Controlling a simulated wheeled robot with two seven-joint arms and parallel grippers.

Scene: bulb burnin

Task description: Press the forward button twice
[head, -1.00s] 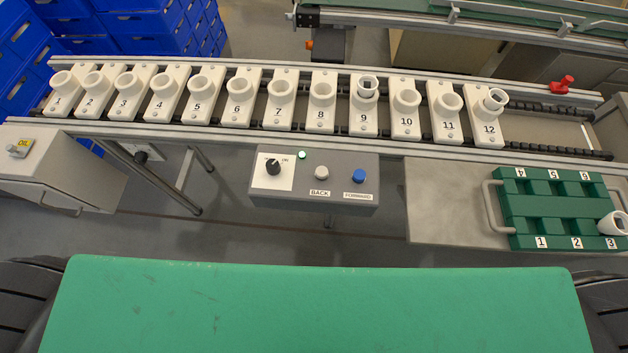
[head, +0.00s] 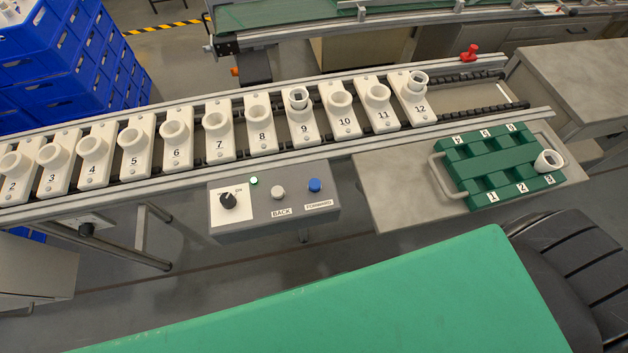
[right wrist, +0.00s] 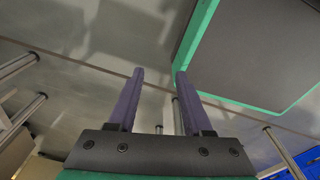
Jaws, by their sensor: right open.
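The blue forward button (head: 315,185) sits at the right of a grey control box (head: 240,215), above a label reading FORWARD. A white-grey back button (head: 278,192) and a black knob (head: 228,200) are to its left, and a small green light (head: 254,181) shows on the box. My right gripper (right wrist: 159,75) is open and empty in the right wrist view, with the floor and a green-edged panel behind it. No button shows in that view. Neither gripper shows in the head view.
A conveyor (head: 475,115) behind the box carries a row of numbered white sockets; 9 and 12 hold something. A green tray (head: 480,170) with a white part at slot 3 stands on a grey table to the right. A green surface (head: 400,300) fills the front.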

